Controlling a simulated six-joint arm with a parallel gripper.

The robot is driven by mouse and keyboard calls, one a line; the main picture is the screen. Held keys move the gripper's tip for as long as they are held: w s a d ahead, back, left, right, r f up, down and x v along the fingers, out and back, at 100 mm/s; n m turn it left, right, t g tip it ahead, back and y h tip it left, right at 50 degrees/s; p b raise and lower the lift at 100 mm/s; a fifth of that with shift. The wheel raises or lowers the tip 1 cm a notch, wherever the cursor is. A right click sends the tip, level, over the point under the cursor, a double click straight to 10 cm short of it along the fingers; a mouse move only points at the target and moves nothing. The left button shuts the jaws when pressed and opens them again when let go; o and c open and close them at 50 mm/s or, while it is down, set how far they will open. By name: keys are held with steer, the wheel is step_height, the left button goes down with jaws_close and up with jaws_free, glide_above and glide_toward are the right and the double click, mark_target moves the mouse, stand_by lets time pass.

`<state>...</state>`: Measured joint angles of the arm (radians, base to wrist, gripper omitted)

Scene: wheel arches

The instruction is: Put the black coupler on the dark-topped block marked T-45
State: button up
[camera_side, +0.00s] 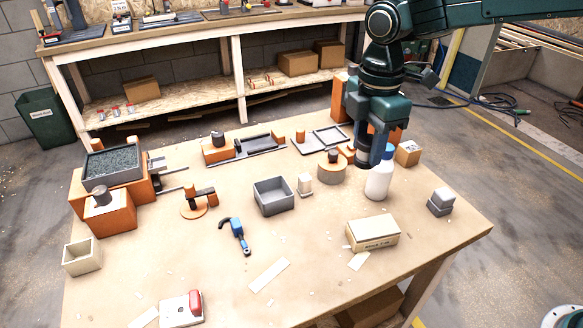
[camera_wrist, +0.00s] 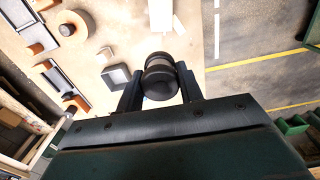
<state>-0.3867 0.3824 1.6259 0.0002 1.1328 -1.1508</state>
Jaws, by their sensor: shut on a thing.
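My gripper (camera_side: 370,144) is above the back right of the table. In the wrist view its two fingers flank the black coupler (camera_wrist: 160,78), a dark round piece with a grey band, and are shut on it. In the side view the coupler (camera_side: 362,156) hangs under the gripper, close behind the white bottle. I cannot read a T-45 mark, so I cannot tell which block is the task's one. A dark square-topped thing (camera_wrist: 117,76) lies left of the coupler in the wrist view. A grey two-tone block (camera_side: 440,201) stands near the right edge.
A white bottle (camera_side: 379,180) stands close to my gripper. A round tan block (camera_side: 332,174) with a dark piece on top is to its left. A beige box (camera_side: 372,232), a grey open bin (camera_side: 274,197) and a blue hammer (camera_side: 237,234) are in front. The front right is mostly clear.

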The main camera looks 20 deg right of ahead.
steer(key=r, duration=0.1)
glide_above(374, 226)
step_height(374, 226, down, 16)
steer(key=shift+r, duration=0.2)
stand_by(0.5)
steer(key=shift+f, duration=2.1)
steer(key=shift+f, duration=0.15)
steer(key=o, duration=1)
steer(key=shift+c, duration=0.2)
